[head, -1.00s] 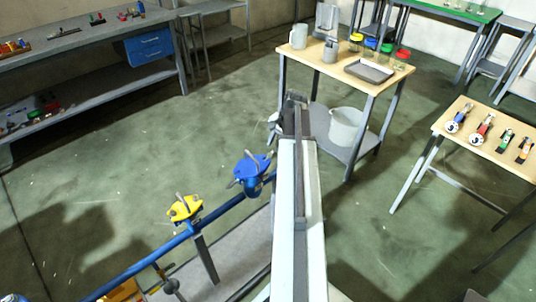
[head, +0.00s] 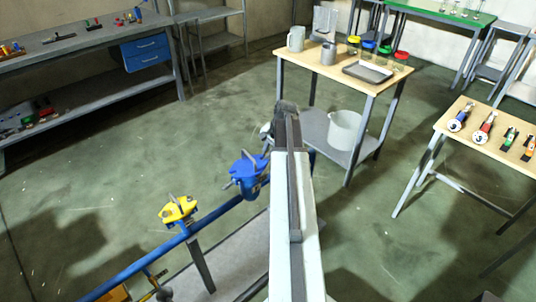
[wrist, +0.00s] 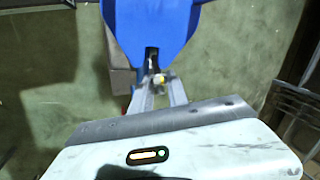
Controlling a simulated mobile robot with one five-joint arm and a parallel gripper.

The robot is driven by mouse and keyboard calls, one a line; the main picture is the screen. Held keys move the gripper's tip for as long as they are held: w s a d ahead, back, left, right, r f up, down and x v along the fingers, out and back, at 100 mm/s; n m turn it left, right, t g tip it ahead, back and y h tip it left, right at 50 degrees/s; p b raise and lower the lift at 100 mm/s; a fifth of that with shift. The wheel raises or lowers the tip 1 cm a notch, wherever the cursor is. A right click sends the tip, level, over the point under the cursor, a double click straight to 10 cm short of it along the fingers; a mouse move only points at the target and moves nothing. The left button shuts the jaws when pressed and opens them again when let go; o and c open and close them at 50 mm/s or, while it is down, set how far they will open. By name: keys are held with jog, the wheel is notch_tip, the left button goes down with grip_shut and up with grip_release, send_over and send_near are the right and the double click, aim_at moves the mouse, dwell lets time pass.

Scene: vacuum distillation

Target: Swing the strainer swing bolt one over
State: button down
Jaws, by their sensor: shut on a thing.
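The blue strainer (head: 249,180) sits on the blue pipe in the head view, just left of my arm. Its blue body (wrist: 152,25) fills the top middle of the wrist view, with a dark slot at its near edge. My gripper (wrist: 158,88) is at that slot, its two fingers close together around a small swing bolt (wrist: 158,79) with a yellowish tip. The bolt's lower part is hidden between the fingers. In the head view my arm hides the fingertips.
A yellow-topped fitting (head: 178,211) stands on the same blue pipe (head: 140,265), nearer and left. A wooden table (head: 330,62) with jugs and a tray (head: 368,72) stands beyond my arm. A white bucket (head: 345,128) sits on its lower shelf. Green floor at left is clear.

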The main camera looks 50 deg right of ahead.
jog(key=shift+a+r+h, duration=0.25)
jog(key=shift+a+h, duration=0.1)
jog(key=shift+h, duration=0.25)
jog(key=shift+d, duration=0.1)
jog(key=c, duration=1.5)
grip_release()
jog(key=shift+c, duration=0.2)
jog(key=p+v, duration=0.7)
jog(key=p, duration=0.1)
jog(key=shift+r, duration=0.4)
jog(key=shift+s, duration=0.1)
